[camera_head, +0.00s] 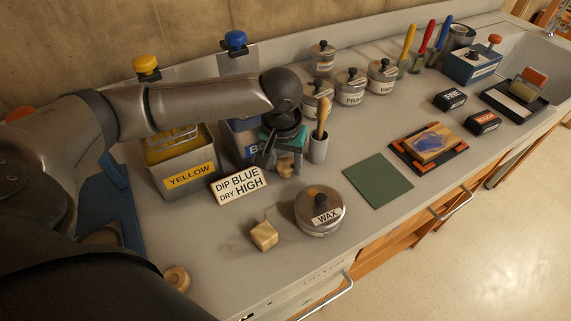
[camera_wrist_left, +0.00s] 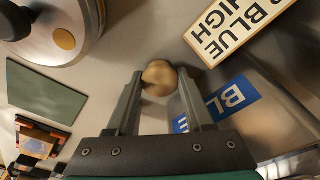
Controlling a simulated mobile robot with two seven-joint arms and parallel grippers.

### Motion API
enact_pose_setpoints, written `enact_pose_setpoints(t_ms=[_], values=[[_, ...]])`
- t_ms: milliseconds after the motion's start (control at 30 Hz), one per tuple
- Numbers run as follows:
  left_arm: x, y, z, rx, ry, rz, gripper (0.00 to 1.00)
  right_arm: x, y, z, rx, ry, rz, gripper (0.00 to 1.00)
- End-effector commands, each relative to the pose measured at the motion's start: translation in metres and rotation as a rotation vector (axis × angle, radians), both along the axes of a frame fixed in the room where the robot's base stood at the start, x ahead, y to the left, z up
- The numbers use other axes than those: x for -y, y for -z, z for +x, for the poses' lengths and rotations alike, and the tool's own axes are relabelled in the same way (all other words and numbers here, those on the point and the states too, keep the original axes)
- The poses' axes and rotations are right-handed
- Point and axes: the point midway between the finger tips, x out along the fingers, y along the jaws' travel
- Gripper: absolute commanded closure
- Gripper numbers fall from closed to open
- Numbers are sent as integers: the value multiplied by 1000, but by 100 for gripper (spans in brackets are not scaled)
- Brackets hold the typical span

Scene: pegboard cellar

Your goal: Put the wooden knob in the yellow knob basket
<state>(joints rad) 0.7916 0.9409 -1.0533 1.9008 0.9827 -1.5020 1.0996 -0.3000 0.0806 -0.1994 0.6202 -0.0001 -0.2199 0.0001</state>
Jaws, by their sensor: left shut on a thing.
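My left gripper (camera_head: 286,158) reaches in over the bench from the left and is shut on a round wooden knob (camera_head: 287,168), held above the bench in front of the blue tank. In the left wrist view the knob (camera_wrist_left: 159,77) sits between the fingertips of the gripper (camera_wrist_left: 160,82). The yellow knob basket shows as a wire basket (camera_head: 172,138) inside the grey tank labelled YELLOW (camera_head: 188,178); a yellow knob (camera_head: 145,65) stands above it at the back. My forearm passes over the tank and hides part of it. My right gripper is not in view.
The BLUE tank (camera_head: 245,142) stands right of the yellow one, partly hidden. A DIP BLUE DRY HIGH sign (camera_head: 238,187), wooden block (camera_head: 264,235), WAX tin (camera_head: 318,213) and brush cup (camera_head: 318,150) stand nearby. Another round wooden piece (camera_head: 176,278) lies at front left.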

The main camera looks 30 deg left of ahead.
Motion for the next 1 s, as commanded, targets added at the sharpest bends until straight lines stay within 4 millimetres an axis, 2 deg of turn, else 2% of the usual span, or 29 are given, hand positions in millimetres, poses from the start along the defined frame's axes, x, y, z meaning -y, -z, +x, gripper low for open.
enact_pose_setpoints(t_ms=[300, 333, 600, 867, 1000], values=[[0, 2, 0, -1, 0, -1, 100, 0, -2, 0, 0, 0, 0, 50], [0, 2, 0, -1, 0, -1, 47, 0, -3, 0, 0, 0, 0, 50], [0, 2, 0, 0, 0, -1, 18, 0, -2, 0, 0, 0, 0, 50], [0, 1, 0, 1, 0, -1, 18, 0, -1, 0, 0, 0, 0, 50], [1, -13, -1, 2, -1, -2, 18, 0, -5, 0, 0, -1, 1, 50]])
